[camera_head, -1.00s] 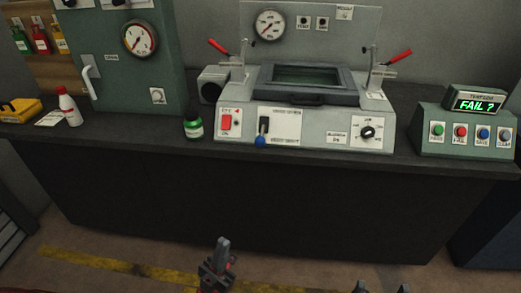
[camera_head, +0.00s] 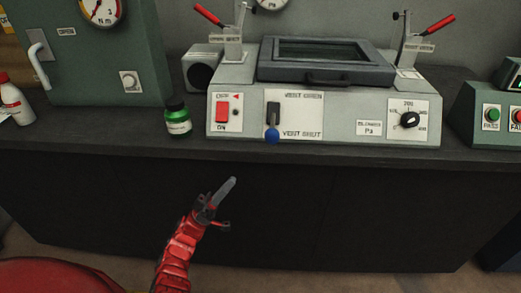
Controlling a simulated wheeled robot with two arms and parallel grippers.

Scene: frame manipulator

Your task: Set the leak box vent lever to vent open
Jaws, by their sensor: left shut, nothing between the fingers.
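The leak box (camera_head: 345,126) is a grey bench unit with a dark-framed lid on top. Its vent lever (camera_head: 272,134) has a blue knob and hangs down from a black slot on a white plate (camera_head: 308,113). The plate reads VENT OPEN at the top and VENT SHUT at the bottom, and the knob is at the VENT SHUT end. My left gripper (camera_head: 229,186) is on a red arm, below and left of the lever, in front of the bench's dark face. Its fingers are together and empty, apart from the lever. My right gripper is out of view.
A red switch (camera_head: 222,114) is left of the vent plate, and a dial (camera_head: 408,119) is at the right. A green bottle (camera_head: 178,118) stands left of the box. A button box (camera_head: 485,115) stands right. The bench front edge (camera_head: 330,158) is clear.

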